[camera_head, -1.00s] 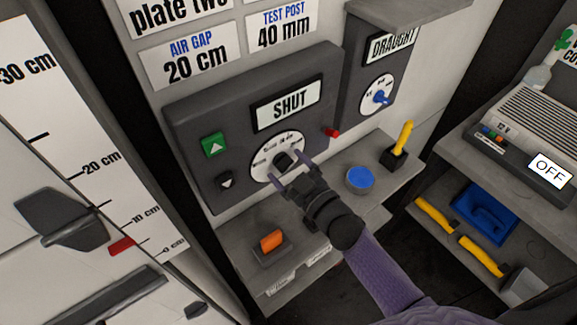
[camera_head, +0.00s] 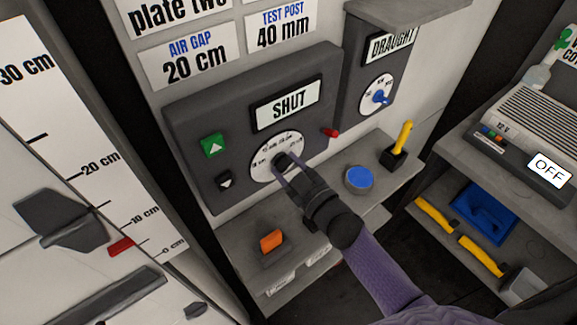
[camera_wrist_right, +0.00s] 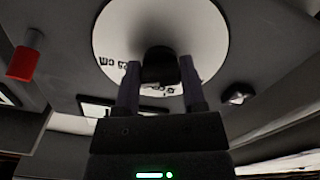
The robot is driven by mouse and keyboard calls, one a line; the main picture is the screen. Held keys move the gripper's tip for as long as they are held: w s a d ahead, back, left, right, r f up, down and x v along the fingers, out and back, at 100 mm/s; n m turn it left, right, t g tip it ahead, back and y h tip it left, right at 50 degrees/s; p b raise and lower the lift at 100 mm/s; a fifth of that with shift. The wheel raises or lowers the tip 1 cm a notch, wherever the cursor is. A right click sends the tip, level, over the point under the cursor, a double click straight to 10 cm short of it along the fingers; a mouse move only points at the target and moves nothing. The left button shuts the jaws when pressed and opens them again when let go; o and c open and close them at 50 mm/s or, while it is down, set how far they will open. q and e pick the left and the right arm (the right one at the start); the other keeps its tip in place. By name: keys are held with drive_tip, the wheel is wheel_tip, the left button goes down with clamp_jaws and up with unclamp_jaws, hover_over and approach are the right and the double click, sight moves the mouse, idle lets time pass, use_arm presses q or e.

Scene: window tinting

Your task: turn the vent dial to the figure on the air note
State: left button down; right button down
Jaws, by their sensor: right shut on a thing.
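The vent dial (camera_head: 295,146) is a white disc with small centimetre figures and a black knob (camera_head: 281,161), on a dark panel under a display (camera_head: 288,103) reading SHUT. The figures are too small to read surely. My right gripper (camera_head: 283,165) is shut on the knob. In the right wrist view, its fingers (camera_wrist_right: 160,82) are on either side of the knob (camera_wrist_right: 158,66), hiding part of the dial face (camera_wrist_right: 205,35). The air note (camera_head: 187,63), headed AIR GAP, reads 20 cm. My left gripper is not in view.
A green up button (camera_head: 214,145), a dark down button (camera_head: 226,182) and a red peg (camera_head: 330,132) flank the dial. A DRAUGHT dial (camera_head: 371,90) is to the right. An orange switch (camera_head: 271,241), blue button (camera_head: 359,178) and yellow lever (camera_head: 403,137) stand on the ledge below.

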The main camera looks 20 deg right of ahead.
drive_tip(key=shift+d+n+b, duration=0.1)
drive_tip(key=shift+n+b, duration=0.25)
drive_tip(key=shift+n, duration=3.85)
drive_tip(key=shift+c, duration=0.8)
unclamp_jaws()
drive_tip(key=shift+r, duration=0.1)
drive_tip(key=v, duration=1)
